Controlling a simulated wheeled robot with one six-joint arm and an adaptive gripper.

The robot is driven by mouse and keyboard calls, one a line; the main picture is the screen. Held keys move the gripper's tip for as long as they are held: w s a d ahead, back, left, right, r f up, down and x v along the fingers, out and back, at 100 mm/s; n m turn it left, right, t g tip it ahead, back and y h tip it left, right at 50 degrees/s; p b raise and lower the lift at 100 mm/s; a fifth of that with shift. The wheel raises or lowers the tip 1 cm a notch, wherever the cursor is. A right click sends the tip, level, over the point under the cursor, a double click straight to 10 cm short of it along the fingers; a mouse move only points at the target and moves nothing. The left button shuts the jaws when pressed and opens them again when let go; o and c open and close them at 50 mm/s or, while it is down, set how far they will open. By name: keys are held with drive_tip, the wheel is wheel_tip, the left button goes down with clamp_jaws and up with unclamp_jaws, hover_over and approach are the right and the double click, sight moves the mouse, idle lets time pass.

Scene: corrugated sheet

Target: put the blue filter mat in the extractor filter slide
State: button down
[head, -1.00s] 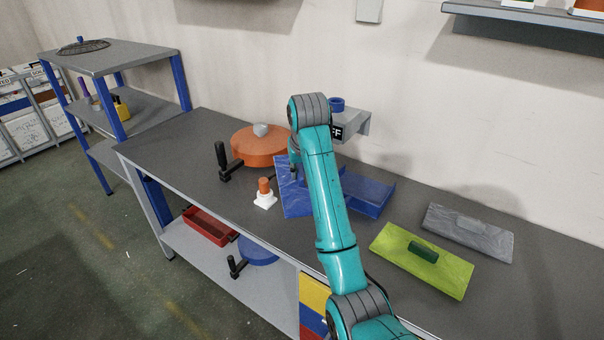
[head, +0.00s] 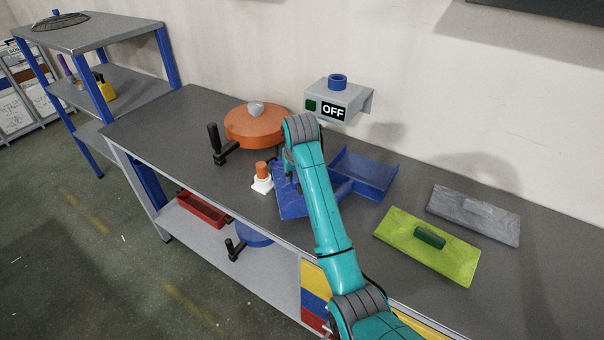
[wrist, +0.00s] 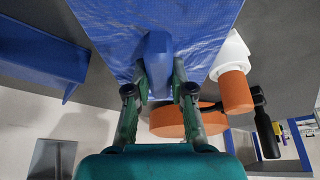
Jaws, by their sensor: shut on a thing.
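The blue filter mat (head: 290,204) is at the middle of the bench in the head view, beside the left of the blue tray-like filter slide (head: 372,170). My gripper (wrist: 159,78) is shut on the mat's raised blue handle (wrist: 158,50). The mat's blue sheet (wrist: 212,25) spreads beyond the fingers in the wrist view, and the slide (wrist: 35,50) shows at the left there. My arm hides part of the mat and the fingertips in the head view. I cannot tell whether the mat touches the bench.
A grey extractor box (head: 338,100) reading OFF is on the wall behind. A white fitting with an orange top (head: 262,178) stands close to the mat's left. An orange round housing (head: 255,127) is behind it.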

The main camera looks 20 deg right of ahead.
drive_tip(key=shift+f, duration=0.85)
drive_tip(key=w+d, duration=0.2)
drive_tip(key=d, duration=0.1)
drive_tip(key=shift+w+d, duration=0.2)
drive_tip(key=shift+d, duration=0.05)
drive_tip(key=shift+a+f, duration=0.15)
drive_tip(key=shift+f, duration=0.5)
drive_tip(key=shift+f, duration=0.1)
drive_tip(key=c, duration=1)
unclamp_jaws()
